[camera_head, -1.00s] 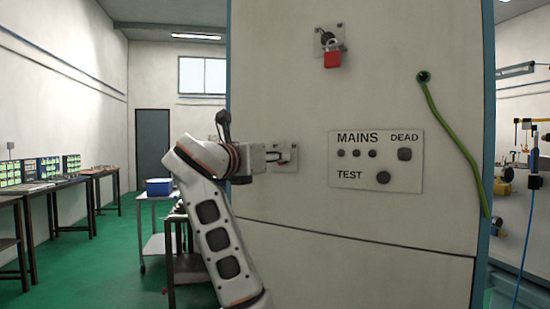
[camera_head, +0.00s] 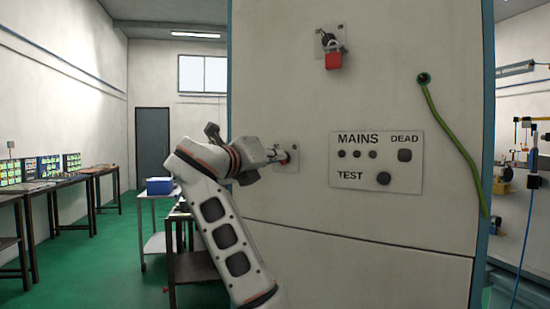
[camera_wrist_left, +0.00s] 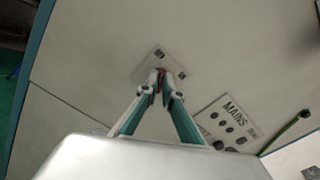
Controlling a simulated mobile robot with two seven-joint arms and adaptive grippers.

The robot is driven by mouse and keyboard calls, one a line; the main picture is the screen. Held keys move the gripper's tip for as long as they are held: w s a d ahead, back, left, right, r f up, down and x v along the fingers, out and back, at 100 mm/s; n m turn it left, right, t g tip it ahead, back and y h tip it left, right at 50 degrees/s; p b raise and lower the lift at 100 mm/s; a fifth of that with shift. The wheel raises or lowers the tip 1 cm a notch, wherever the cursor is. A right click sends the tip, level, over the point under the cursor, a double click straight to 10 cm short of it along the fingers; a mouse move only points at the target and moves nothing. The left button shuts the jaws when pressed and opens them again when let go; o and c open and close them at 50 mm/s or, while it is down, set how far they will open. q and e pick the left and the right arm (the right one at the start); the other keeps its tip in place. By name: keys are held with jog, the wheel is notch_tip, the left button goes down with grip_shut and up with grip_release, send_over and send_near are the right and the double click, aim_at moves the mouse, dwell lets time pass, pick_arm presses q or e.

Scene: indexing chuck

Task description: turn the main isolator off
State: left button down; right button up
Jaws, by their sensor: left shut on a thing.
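The main isolator's plate (camera_head: 293,146) is on the cabinet front, left of the MAINS panel. My left gripper (camera_head: 284,157) reaches it from the left and is shut on its red handle, of which only a little shows. In the left wrist view the gripper (camera_wrist_left: 162,76) has its fingertips together over the red handle (camera_wrist_left: 161,86), in front of the plate (camera_wrist_left: 146,66). The plate looks tilted in that view. The fingers hide most of the handle, and I cannot read its position. My right gripper is not in view.
A red padlock (camera_head: 333,61) hangs on another plate higher on the cabinet (camera_head: 380,265). The MAINS test panel (camera_head: 376,162) has dark lamps or buttons. A green cable (camera_head: 451,133) hangs at the right. A blue box (camera_head: 159,186) stands on a trolley behind my arm.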

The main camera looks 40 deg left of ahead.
pick_arm(q)
jog(key=c, duration=2.2)
grip_release()
jog(key=shift+s+d, duration=0.15)
jog(key=shift+s, duration=1.85)
jog(key=shift+s+d, duration=0.2)
jog(key=shift+s, duration=1.85)
jog(key=shift+s+d, duration=0.15)
jog(key=shift+s, duration=1.85)
